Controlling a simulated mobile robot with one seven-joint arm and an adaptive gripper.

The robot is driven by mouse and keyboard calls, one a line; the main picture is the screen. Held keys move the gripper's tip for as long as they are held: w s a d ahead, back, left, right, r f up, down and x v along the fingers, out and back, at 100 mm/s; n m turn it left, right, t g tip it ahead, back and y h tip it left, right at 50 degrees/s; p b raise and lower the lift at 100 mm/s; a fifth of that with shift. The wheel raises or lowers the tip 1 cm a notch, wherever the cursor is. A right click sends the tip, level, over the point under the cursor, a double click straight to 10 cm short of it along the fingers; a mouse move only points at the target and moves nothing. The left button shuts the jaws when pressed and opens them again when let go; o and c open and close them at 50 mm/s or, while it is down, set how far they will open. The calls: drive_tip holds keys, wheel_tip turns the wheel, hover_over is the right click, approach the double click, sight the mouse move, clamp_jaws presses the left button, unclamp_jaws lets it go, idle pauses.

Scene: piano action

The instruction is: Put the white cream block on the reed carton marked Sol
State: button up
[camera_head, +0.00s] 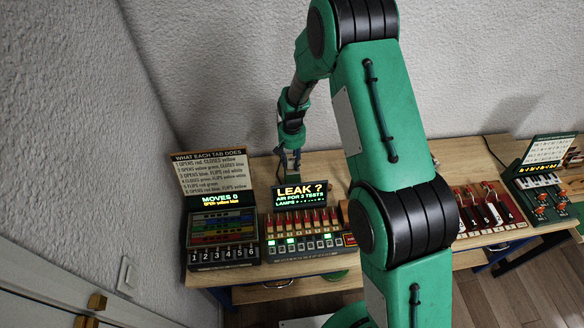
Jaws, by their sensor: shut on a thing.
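My gripper (290,160) points down over the wooden bench, just behind the upright "LEAK ?" display panel. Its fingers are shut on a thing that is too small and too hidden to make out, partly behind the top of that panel. I cannot pick out the white cream block. I cannot pick out a reed carton marked Sol either; my large green arm covers the middle of the bench.
The "LEAK ?" device (300,193) stands on the bench (258,294). A "WHAT EACH TAB DOES" device (221,225) is left of it, near the wall. A red rack (486,210) and a green keyed device (541,180) stand at right.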

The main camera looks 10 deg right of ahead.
sight(292, 168)
drive_tip(key=shift+f, duration=0.2)
drive_tip(key=shift+f+p, duration=0.3)
drive_tip(key=shift+f, duration=1.65)
drive_tip(key=shift+f, duration=0.15)
drive_tip(key=o, duration=1.2)
drive_tip(key=shift+r, duration=0.2)
wheel_tip(292, 168, up, 11)
drive_tip(key=shift+r+b, duration=0.15)
drive_tip(key=shift+b, duration=0.65)
drive_tip(key=shift+r, duration=0.3)
drive_tip(key=shift+r, duration=0.15)
